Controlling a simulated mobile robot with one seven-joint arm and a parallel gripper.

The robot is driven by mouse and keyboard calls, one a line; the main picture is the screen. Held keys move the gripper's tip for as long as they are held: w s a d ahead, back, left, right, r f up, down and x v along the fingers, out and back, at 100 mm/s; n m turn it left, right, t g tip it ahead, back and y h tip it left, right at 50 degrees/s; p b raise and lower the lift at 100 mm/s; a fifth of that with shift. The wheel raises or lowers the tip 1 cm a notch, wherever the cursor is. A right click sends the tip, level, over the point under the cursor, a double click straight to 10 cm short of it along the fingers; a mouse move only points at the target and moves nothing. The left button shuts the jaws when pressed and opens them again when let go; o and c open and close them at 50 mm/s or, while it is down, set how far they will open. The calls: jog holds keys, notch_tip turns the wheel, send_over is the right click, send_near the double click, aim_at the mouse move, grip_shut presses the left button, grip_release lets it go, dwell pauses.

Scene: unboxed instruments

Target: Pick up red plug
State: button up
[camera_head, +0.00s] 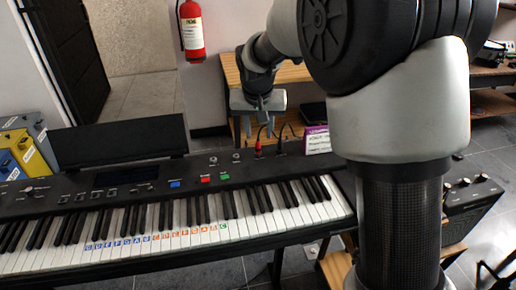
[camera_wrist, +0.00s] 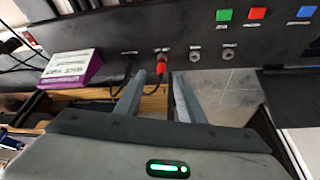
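The red plug (camera_wrist: 161,66) stands in a socket on the keyboard's rear panel in the wrist view, with a dark cable hanging from it. It also shows in the head view (camera_head: 258,148) at the keyboard's back edge, right of centre. My gripper (camera_wrist: 158,84) is open and empty, its two fingers pointing toward the panel. The plug appears between and just beyond the fingertips, with no visible contact. In the head view my gripper (camera_head: 263,126) hangs above and behind the plug.
A dark plug (camera_head: 279,146) sits beside the red one. A purple and white box (camera_wrist: 70,68) stands nearby. The keyboard (camera_head: 130,200) fills the front left. A wooden table (camera_head: 290,74) stands behind my gripper. A black amplifier (camera_head: 475,200) is at the right.

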aim_at(258, 143)
jog(key=b+x, duration=0.1)
jog(key=x, duration=0.5)
jog(key=shift+w+a+f, duration=0.1)
jog(key=shift+f, duration=0.2)
grip_shut()
